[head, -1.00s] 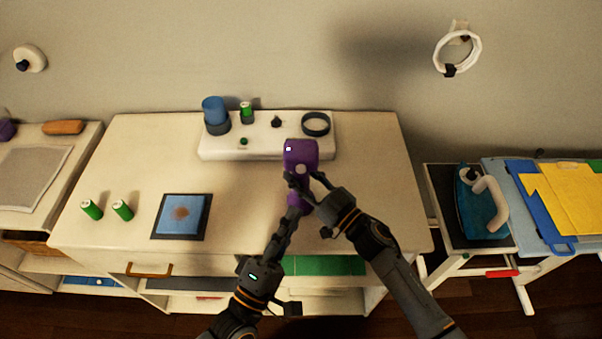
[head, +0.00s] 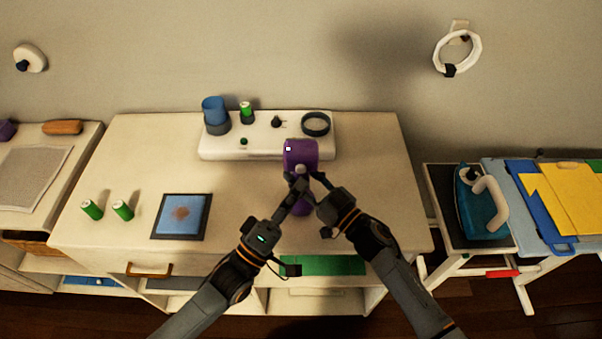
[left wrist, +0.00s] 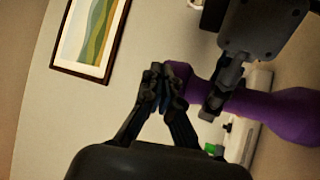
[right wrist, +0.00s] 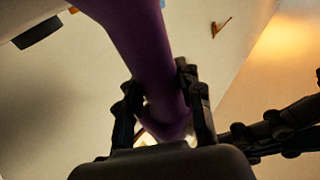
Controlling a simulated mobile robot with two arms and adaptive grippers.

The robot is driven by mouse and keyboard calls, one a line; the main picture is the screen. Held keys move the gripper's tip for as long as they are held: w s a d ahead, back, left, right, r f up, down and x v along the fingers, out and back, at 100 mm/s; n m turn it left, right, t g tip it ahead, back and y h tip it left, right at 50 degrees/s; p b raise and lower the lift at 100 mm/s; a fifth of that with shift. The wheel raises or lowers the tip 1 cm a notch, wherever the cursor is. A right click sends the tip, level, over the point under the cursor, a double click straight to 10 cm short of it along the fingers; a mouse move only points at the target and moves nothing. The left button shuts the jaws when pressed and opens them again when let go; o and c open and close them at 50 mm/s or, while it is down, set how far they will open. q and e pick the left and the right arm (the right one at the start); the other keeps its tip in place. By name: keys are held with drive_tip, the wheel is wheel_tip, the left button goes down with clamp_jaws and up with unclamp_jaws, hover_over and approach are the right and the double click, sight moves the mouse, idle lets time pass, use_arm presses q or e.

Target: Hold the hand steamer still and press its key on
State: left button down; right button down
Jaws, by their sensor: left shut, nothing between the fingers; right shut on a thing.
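The purple hand steamer (head: 301,152) is held over the front part of the dresser top, its wide head toward the back. A small white square and a pale round spot show on it. My right gripper (head: 318,190) is shut around its handle; the right wrist view shows the handle (right wrist: 150,50) between the fingers (right wrist: 162,105). My left gripper (head: 299,184) is shut and empty, its tips at the handle beside the right fingers. In the left wrist view its closed tips (left wrist: 162,84) are close against the steamer's narrow end (left wrist: 182,80); I cannot tell if they touch. The key is not clearly visible.
Behind the steamer stands a white base unit (head: 262,150) with a blue cup (head: 214,110), a green cylinder and a black ring. The dresser's right side is clear.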

use_arm(q)
drive_tip(key=shift+w, duration=0.7)
idle(1.0)
drive_tip(key=shift+w, duration=0.4)
drive_tip(key=shift+s, duration=0.45)
drive_tip(key=s, duration=0.6)
idle(0.4)
